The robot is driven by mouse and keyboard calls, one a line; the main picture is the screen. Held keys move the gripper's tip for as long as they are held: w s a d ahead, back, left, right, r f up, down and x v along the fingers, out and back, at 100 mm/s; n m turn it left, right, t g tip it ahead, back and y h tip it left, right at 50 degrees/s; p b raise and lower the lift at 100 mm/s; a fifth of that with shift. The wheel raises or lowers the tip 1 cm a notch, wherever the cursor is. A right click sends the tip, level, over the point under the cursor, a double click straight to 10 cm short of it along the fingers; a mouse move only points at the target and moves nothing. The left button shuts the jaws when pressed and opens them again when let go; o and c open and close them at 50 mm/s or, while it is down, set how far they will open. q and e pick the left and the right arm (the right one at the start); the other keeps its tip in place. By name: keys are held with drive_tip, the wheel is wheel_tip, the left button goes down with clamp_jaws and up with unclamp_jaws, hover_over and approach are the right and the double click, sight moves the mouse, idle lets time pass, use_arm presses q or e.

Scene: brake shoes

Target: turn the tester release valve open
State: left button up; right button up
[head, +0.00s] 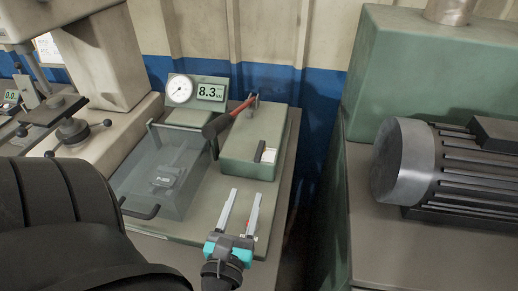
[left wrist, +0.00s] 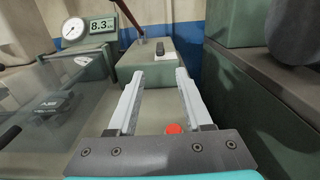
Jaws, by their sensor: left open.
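The green brake tester (head: 205,205) has a green box (head: 253,135) on its right side. A small black lever on a white plate (head: 268,155), which looks like the release valve, sits at the box's near end; the black lever (left wrist: 160,48) also shows in the left wrist view. A red button (left wrist: 173,128) is on the base, between my fingers in that view. My left gripper (head: 245,195) is open and empty, in front of the box with its fingers pointing at it. The valve lies beyond the fingertips, apart from them. My right gripper is not in view.
A pump lever (head: 220,122) with a dark grip slants over the box. A gauge (head: 179,89) and a display (head: 211,92) reading 8.3 stand behind. A green machine with a motor (head: 440,165) stands right.

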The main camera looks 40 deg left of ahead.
sight(257, 162)
use_arm(q)
drive_tip(key=b+x, duration=0.1)
drive_tip(key=x, duration=1.2)
drive_tip(key=shift+w+a, duration=0.15)
drive_tip(key=shift+w, duration=0.15)
drive_tip(key=shift+w+a, duration=0.2)
drive_tip(key=shift+w, duration=0.1)
drive_tip(key=c, duration=0.6)
clamp_jaws()
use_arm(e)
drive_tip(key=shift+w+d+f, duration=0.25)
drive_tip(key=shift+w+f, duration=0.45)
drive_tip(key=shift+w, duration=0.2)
